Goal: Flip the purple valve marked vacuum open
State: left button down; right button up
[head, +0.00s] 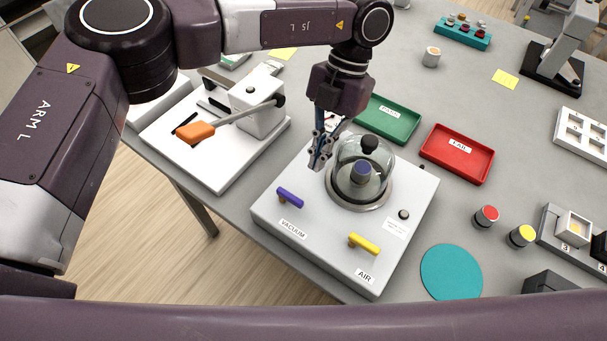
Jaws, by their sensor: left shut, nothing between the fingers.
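The purple valve (289,197) sits on the top face of a light grey box (318,233), behind the label marked VACUUM (293,229). Its handle lies slanted, from upper left to lower right. A yellow valve (363,244) by the AIR label sits on the same box to the right. My left gripper (317,165) is shut and empty, pointing down over the back left of the box, behind and right of the purple valve and apart from it. My right gripper is not in view.
A glass dome with a black knob (369,145) stands on the box right beside my left gripper. A press with an orange handle (196,132) stands at left. Green (391,120) and red (458,153) trays lie behind. A teal disc (451,272) lies at right.

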aim_at(290, 200)
pick_arm(q)
jog(key=s+a+f+p, duration=0.2)
jog(key=shift+s+f+p, duration=0.15)
jog(key=shift+s+p, duration=0.15)
jog(key=shift+s, duration=0.1)
jog(key=shift+s+a+f+p, duration=0.1)
jog(key=shift+s+a+p, duration=0.25)
jog(key=shift+s+a, duration=0.2)
jog(key=shift+s, duration=0.1)
jog(key=shift+f, duration=0.1)
